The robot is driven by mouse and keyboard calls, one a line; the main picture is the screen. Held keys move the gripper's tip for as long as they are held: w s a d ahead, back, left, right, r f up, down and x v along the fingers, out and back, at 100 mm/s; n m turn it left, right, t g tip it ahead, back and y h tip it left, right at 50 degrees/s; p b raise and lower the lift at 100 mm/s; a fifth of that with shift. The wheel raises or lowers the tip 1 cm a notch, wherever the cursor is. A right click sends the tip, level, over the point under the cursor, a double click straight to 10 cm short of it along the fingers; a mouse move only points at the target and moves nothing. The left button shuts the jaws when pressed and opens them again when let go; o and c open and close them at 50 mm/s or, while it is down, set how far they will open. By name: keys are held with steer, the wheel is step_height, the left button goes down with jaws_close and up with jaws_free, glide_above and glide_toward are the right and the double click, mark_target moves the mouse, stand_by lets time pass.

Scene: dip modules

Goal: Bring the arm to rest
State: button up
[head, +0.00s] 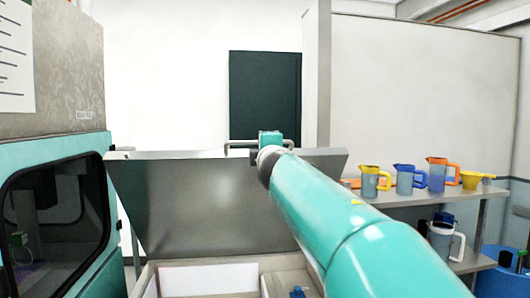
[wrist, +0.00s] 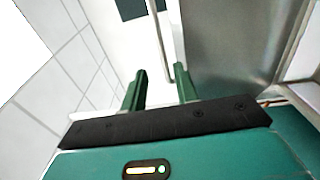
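My gripper (head: 270,138) is at the far end of my outstretched teal arm, by the handle (head: 238,144) on the top edge of a raised steel lid (head: 210,205). In the wrist view my gripper (wrist: 161,76) shows two green fingers spread apart. The grey bar of the handle (wrist: 162,42) appears between and beyond the fingertips, with the steel lid (wrist: 228,45) to the right. I see no grip on the bar; whether a finger touches it I cannot tell.
Below the lid is an open chest with pale compartments (head: 205,280) and a small blue item (head: 297,292). A teal machine with a dark window (head: 58,215) stands left. Shelves at right hold several jugs (head: 405,180) and a yellow funnel (head: 472,180).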

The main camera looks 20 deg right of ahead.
steer(key=shift+s+a+f, duration=0.1)
steer(key=shift+s, duration=0.2)
steer(key=s+a+f+m+g+y, duration=0.1)
steer(key=s+a+f+m+g, duration=0.3)
steer(key=s+f, duration=0.6)
steer(key=s+a+f+m+g+y, duration=0.2)
steer(key=s+a+f+m+g, duration=0.2)
steer(key=s+f, duration=0.7)
steer(key=s+a+f+m+g+y, duration=0.2)
steer(key=s+a+f+m+g, duration=0.2)
steer(key=s+f, duration=0.6)
step_height(320, 180, down, 6)
steer(key=a+m, duration=0.2)
steer(key=shift+s+a+m, duration=0.4)
steer(key=shift+d, duration=0.2)
